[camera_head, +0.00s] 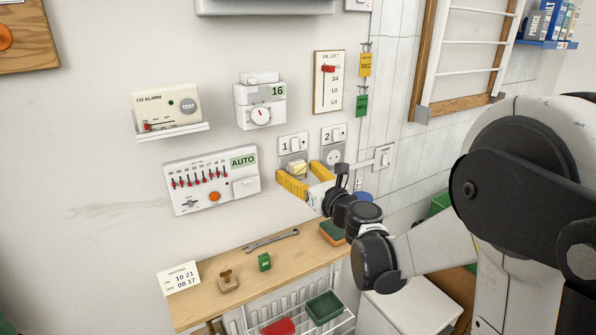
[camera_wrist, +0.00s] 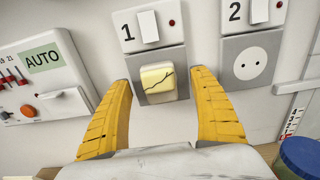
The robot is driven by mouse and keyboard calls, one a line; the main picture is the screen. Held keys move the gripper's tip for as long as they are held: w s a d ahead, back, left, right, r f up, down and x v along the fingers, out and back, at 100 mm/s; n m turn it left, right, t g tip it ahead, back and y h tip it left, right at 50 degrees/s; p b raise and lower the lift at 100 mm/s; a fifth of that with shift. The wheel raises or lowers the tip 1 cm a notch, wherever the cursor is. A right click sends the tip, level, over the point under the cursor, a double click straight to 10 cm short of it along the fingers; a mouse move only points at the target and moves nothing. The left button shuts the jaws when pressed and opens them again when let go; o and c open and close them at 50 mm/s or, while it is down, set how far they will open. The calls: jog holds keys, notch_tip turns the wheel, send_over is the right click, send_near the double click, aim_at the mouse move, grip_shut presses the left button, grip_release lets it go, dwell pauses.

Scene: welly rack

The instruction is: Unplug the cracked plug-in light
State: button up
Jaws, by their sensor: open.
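The cracked plug-in light (camera_wrist: 158,82) is a small cream block with a dark jagged crack across its face. It sits in the socket plate (camera_wrist: 139,60) under switch 1 in the wrist view. In the head view the light (camera_head: 298,168) shows just above my gripper (camera_head: 306,178). My gripper's two yellow fingers (camera_wrist: 160,95) are spread wide, one on each side of the light in the wrist view, with visible space between each finger and it. The fingers hold nothing. How far the fingertips are from the wall is hard to tell.
Socket 2 (camera_wrist: 250,62) is empty, right of the light. The AUTO timer panel (camera_head: 212,181) is on the wall to the left. A blue round object (camera_wrist: 300,157) is at lower right.

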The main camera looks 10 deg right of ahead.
aim_at(301, 174)
jog(key=shift+c, duration=0.2)
dwell(0.5)
grip_shut()
jog(key=shift+s, duration=0.15)
jog(key=shift+v, duration=2.85)
